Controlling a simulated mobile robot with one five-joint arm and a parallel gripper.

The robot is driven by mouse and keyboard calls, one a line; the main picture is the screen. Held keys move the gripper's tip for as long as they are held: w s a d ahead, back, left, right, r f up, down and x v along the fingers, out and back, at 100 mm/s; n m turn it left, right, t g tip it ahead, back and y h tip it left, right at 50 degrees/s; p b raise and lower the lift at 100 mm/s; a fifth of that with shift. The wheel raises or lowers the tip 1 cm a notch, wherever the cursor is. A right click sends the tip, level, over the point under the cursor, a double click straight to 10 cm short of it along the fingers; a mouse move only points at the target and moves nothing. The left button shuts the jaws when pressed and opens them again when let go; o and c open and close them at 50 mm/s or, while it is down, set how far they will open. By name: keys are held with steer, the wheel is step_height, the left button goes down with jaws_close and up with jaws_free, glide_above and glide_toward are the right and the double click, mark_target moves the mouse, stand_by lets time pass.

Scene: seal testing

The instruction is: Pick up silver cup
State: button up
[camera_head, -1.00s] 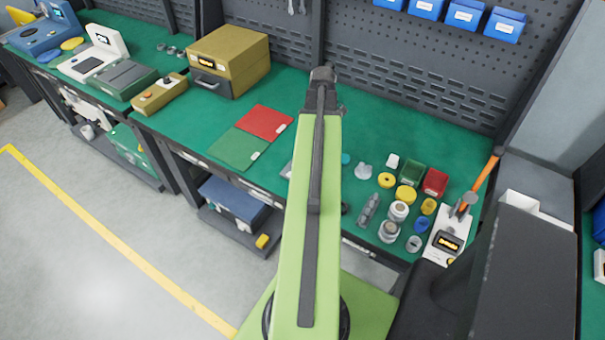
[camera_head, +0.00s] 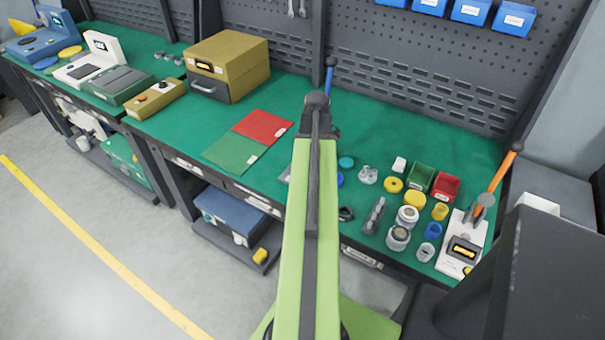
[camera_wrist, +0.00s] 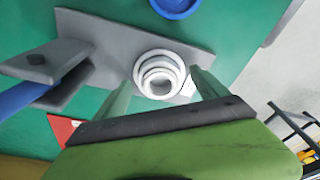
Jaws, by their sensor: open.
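A small silver-grey cup (camera_head: 426,251) stands at the front right of the green bench in the head view, in front of a blue cup (camera_head: 433,230) and a yellow cup (camera_head: 439,210). In the wrist view, my gripper (camera_wrist: 163,77) is open, its two green fingers spread apart and empty. A pale ringed round piece (camera_wrist: 159,76) shows between and beyond the fingertips, on a grey plate (camera_wrist: 105,35). I cannot tell whether it is a cup. In the head view my arm hides the fingers and this piece.
A blue-handled lever (camera_wrist: 35,95) is close on the left in the wrist view; its handle (camera_head: 329,75) rises behind my arm. Silver-topped jars (camera_head: 397,238), green (camera_head: 420,177) and red bins (camera_head: 445,187), and an orange-handled device (camera_head: 465,250) crowd the right. The back right bench is clear.

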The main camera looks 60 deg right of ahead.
steer(key=shift+r, duration=0.1)
steer(key=shift+c, duration=0.4)
steer(key=c, duration=1.3)
steer(key=shift+c, duration=0.2)
steer(key=shift+r, duration=0.1)
step_height(320, 180, up, 4)
steer(key=p, duration=0.4)
steer(key=shift+r, duration=0.1)
steer(key=s+d+r+p, duration=0.3)
steer(key=s+r+p, duration=0.3)
steer(key=s, duration=0.5)
steer(key=shift+s+r+p, duration=0.2)
steer(key=shift+r+p, duration=0.1)
steer(key=shift+p, duration=0.2)
